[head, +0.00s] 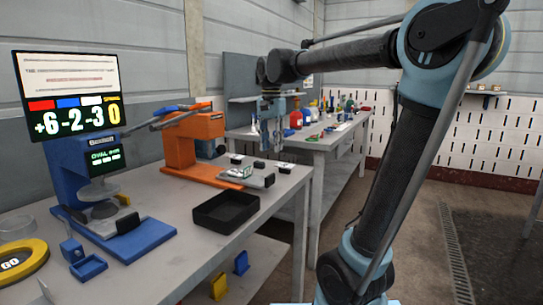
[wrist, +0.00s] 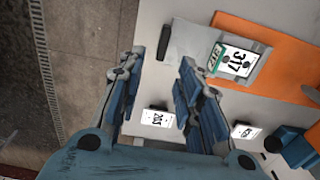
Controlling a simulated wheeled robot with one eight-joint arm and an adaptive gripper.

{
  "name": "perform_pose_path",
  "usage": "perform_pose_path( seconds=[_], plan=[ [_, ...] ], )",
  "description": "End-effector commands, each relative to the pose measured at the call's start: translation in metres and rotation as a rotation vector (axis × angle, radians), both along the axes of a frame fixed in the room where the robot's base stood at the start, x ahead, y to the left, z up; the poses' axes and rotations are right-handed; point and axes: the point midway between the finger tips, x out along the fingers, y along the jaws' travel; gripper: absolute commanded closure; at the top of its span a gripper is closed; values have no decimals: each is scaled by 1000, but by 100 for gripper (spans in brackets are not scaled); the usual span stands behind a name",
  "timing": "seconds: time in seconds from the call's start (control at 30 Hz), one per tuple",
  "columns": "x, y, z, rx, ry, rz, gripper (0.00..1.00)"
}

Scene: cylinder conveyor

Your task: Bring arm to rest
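My gripper (head: 272,143) hangs from my outstretched arm in the head view, pointing down near the right end of the grey workbench (head: 180,262). In the wrist view its two blue fingers (wrist: 160,64) are spread apart, with nothing between them. Below them lie the pale bench top and, to the left, the floor. A white card marked 317 (wrist: 237,61) sits in a grey holder on an orange base, right of the fingers. A card marked 203 (wrist: 158,117) lies below, between the fingers' lower parts.
The orange machine (head: 196,137), black tray (head: 225,210) and blue machine (head: 85,180) stand on the bench. A display screen (head: 68,92) stands above the blue machine. A second bench with several bottles (head: 296,115) stands behind. Floor (head: 425,240) is open at right.

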Motion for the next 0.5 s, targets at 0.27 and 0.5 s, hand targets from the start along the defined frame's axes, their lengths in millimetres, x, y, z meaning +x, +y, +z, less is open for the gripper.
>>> perform_pose_path(
  seconds=[0.27, 0.5],
  plan=[
    [0, 0, 9, 0, 0, 0, 68],
    [-1, -2, 8, 0, 0, 1, 68]
  ],
)
